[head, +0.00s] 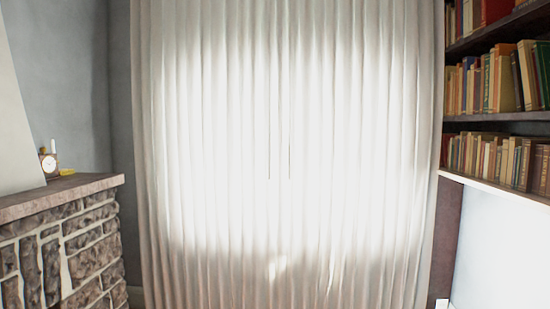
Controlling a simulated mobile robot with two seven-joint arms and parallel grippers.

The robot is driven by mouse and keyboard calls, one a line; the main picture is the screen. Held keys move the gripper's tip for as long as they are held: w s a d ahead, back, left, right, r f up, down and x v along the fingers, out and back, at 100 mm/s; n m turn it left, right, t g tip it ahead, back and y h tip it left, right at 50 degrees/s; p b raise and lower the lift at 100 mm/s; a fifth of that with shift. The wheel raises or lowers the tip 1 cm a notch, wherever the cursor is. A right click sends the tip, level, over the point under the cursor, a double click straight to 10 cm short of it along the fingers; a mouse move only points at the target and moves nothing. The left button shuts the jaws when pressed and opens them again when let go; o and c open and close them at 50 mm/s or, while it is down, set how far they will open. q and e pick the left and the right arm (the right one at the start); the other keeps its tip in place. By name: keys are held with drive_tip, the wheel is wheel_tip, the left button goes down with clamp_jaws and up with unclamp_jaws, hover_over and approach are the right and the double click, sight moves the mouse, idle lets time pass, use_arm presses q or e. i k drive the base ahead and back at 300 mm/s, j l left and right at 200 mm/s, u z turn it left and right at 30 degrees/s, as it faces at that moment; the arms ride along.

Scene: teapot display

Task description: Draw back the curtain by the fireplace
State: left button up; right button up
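A pale, pleated curtain (200,180) hangs across the middle of the head view, from the top edge down past the bottom. It spans the whole width between the left wall and the bookshelf, and bright light shines through its centre. Two thin dark vertical lines show near its middle. The stone fireplace (65,250) with a flat mantel (60,195) stands at the left, beside the curtain's left edge. Neither of my grippers is in view.
A small clock (48,163) and a yellow item (67,172) sit on the mantel. Shelves of books (500,85) stand at the right, above a pale panel (500,245). A grey wall (75,90) lies behind the fireplace.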

sight(274, 145)
drive_tip(key=i+l+u, duration=0.15)
drive_tip(key=i, duration=0.5)
drive_tip(key=i+l+u, duration=0.1)
drive_tip(key=i+l, duration=0.3)
drive_tip(key=i, duration=0.3)
drive_tip(key=i+l+u, duration=0.15)
drive_tip(key=i+l, duration=0.2)
drive_tip(key=i, duration=0.3)
drive_tip(key=i+l+u, duration=0.1)
drive_tip(key=i+l, duration=0.35)
drive_tip(key=i, duration=0.15)
drive_tip(key=i+l+u, duration=0.15)
drive_tip(key=i+l, duration=0.3)
drive_tip(key=i, duration=0.15)
